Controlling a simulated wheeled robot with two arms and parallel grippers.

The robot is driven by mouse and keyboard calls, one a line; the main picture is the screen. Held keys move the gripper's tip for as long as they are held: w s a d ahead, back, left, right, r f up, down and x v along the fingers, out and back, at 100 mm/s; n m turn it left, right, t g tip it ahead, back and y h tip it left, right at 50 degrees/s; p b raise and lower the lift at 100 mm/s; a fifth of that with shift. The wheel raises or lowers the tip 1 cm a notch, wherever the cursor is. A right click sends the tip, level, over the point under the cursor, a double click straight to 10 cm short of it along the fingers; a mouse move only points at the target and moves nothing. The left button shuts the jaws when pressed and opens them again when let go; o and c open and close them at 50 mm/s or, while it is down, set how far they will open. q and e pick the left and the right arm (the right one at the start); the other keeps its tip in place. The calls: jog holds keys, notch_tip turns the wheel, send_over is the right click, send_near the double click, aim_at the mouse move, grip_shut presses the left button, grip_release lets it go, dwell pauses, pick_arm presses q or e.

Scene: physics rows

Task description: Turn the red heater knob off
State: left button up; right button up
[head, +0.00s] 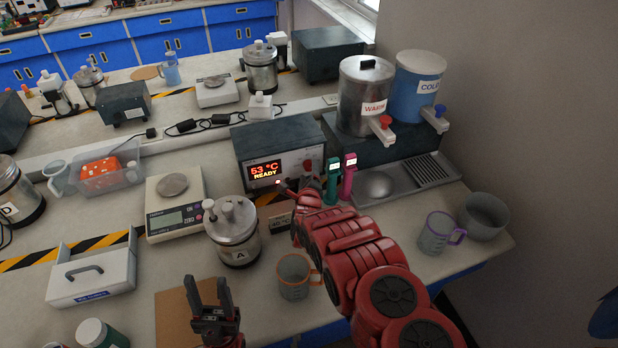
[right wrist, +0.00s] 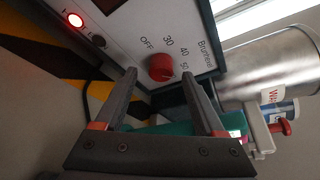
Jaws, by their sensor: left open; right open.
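The heater (head: 275,150) is a grey box with a red display reading "53 °C READY". Its red knob (right wrist: 161,68) shows in the right wrist view, on a pale panel marked OFF, 30, 40 and 50. The knob's pointer is too small to read surely. My right gripper (right wrist: 159,76) is open, with the knob seen between its fingertips; I cannot tell if they touch it. In the head view, my red right arm reaches to the heater's front and the fingers are hard to make out. My left gripper (head: 208,284) is open and empty at the front.
Green (head: 332,182) and magenta (head: 348,176) upright items stand right of the heater. A jar A (head: 233,232), a scale (head: 176,210) and an orange-handled mug (head: 294,277) stand nearby. A red indicator lamp (right wrist: 75,20) glows on the panel. Warm and cold tanks (head: 366,95) stand behind right.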

jog(key=shift+w, duration=0.6)
